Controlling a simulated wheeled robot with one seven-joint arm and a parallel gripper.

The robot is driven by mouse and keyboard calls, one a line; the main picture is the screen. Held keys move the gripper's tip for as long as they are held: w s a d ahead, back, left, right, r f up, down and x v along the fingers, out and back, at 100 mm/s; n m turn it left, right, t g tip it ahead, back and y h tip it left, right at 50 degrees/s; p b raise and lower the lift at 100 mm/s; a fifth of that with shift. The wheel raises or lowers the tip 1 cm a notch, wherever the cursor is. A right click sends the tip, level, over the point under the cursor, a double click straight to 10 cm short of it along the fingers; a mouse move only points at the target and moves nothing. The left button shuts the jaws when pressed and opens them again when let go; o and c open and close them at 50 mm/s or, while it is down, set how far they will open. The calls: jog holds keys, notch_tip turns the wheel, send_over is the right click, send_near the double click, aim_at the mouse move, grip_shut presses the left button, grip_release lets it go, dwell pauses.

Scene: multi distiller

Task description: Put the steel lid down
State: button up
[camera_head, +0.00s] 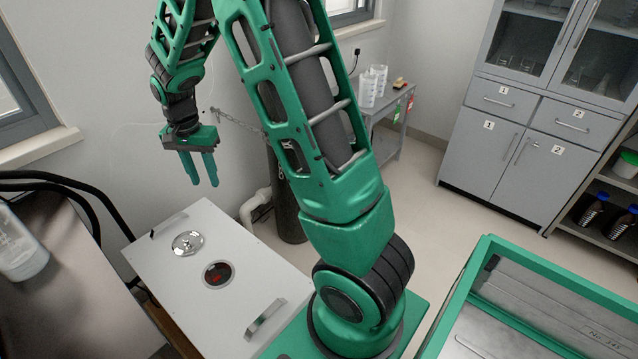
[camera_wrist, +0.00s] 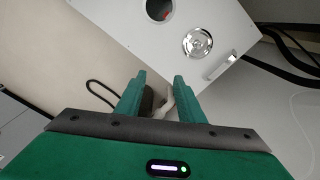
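The round steel lid (camera_head: 187,243) lies flat on the white top of the box-shaped unit (camera_head: 250,262), with nothing holding it. It also shows in the wrist view (camera_wrist: 198,43). Beside it is a round dark opening (camera_head: 219,276) with red inside; the opening shows in the wrist view too (camera_wrist: 160,9). Whether the lid covers another opening cannot be seen. My gripper (camera_head: 203,182) is in the air above and behind the unit, apart from the lid. Its two fingers point down and stand apart with nothing between them, as the wrist view (camera_wrist: 159,76) confirms.
Handles (camera_head: 265,318) stand at the unit's ends. Black hoses (camera_head: 75,187) and a dark bench (camera_head: 75,285) with a plastic container (camera_head: 18,250) are at left. A dark cylinder (camera_head: 287,205) stands behind the unit. Grey cabinets (camera_head: 510,120) are at the back right, with open floor before them.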

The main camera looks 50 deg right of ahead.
jog(key=s+d+r+n, duration=0.1)
jog(key=s+d+r, duration=0.35)
jog(key=s, duration=0.35)
jog(key=s+d+r+n, duration=0.1)
jog(key=s+d+r, duration=0.2)
jog(key=s+r, duration=0.35)
jog(key=s+n, duration=0.3)
jog(key=s, duration=1.7)
jog(key=shift+d+y, duration=0.3)
jog(key=shift+d, duration=0.15)
jog(key=shift+w+f, duration=0.15)
